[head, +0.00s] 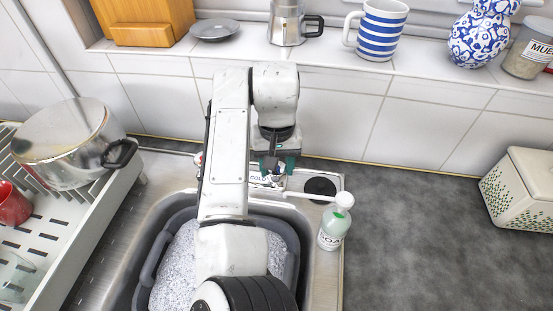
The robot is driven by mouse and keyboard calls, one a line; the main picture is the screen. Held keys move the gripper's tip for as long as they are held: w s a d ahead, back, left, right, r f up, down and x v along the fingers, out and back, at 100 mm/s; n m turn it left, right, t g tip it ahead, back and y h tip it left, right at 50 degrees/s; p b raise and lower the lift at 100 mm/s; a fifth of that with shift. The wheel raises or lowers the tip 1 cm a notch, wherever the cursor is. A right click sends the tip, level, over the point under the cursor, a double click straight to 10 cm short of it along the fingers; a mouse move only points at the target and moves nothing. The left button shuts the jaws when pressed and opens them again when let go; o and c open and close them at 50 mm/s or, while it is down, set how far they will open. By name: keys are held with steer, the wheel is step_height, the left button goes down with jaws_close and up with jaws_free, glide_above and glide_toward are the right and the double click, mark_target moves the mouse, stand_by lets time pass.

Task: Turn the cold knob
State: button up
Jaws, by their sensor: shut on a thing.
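In the head view, my gripper (276,168) points down at the back edge of the sink, with its teal-tipped fingers just above a white label reading COLD (262,180). The fingers are closed around the cold knob at this spot. The knob itself is almost wholly hidden by the fingers and my arm, so how far it is turned cannot be seen. My arm also covers much of the sink's back left side, and the tap is not clearly visible.
A soap bottle (334,228) stands close to the right of my gripper. Below is a grey basin (291,228) with suds (178,262). A rack (75,232) with a metal pot (66,140) is left.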

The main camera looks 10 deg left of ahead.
stand_by(0.3)
steer(key=o, duration=1)
steer(key=shift+o, duration=0.2)
step_height(320, 180, up, 11)
steer(key=shift+f, duration=0.15)
